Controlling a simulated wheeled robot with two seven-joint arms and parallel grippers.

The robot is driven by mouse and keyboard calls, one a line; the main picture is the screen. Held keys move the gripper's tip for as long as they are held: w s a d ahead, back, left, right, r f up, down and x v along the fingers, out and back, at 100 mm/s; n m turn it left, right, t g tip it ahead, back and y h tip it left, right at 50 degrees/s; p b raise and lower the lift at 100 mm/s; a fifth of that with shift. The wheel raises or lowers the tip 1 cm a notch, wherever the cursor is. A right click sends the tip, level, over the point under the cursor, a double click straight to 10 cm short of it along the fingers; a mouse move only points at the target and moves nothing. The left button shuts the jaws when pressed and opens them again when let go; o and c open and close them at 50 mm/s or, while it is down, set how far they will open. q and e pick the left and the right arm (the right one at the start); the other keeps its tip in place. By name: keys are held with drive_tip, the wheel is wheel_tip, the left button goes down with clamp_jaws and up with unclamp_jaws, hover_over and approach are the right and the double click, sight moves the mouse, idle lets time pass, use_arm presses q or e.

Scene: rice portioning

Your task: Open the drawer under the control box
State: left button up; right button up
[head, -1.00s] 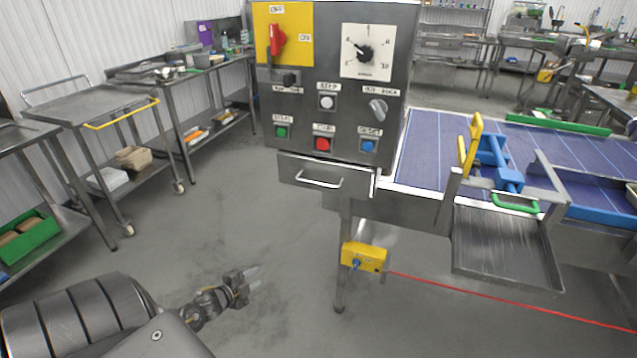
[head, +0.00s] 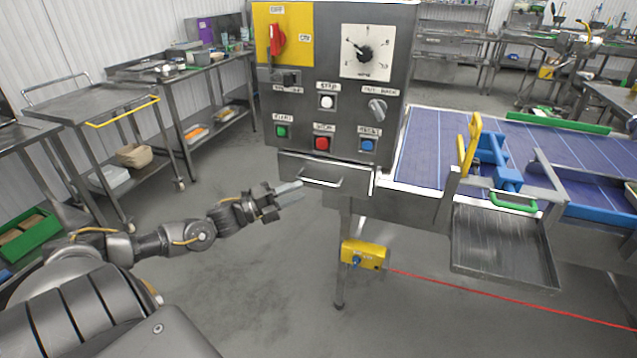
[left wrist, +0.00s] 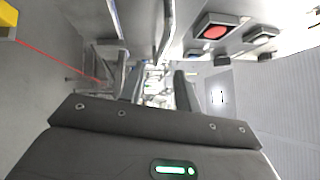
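The grey control box (head: 335,105) stands in the middle of the head view. Under it is the shallow metal drawer (head: 350,181), which looks closed, with a bright bar handle (head: 320,184) on its front. My left gripper (head: 296,191) is just left of the handle, at about its height, with its fingers pointing right. In the left wrist view my gripper (left wrist: 158,88) has its two fingers apart with nothing held between them. I cannot tell from the head view whether a fingertip touches the handle. My right gripper is not in view.
The box carries a red switch (head: 277,40), a dial (head: 365,53) and several buttons; its red button also shows in the left wrist view (left wrist: 214,32). A yellow unit (head: 364,255) with a red cord hangs below. A blue conveyor (head: 430,150) is right. Floor left is open.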

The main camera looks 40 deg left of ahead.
sight(319, 183)
use_arm(q)
drive_tip(key=p+x, duration=0.1)
drive_tip(key=x, duration=0.6)
drive_tip(key=shift+w+d, duration=0.2)
drive_tip(key=shift+w, duration=0.1)
clamp_jaws()
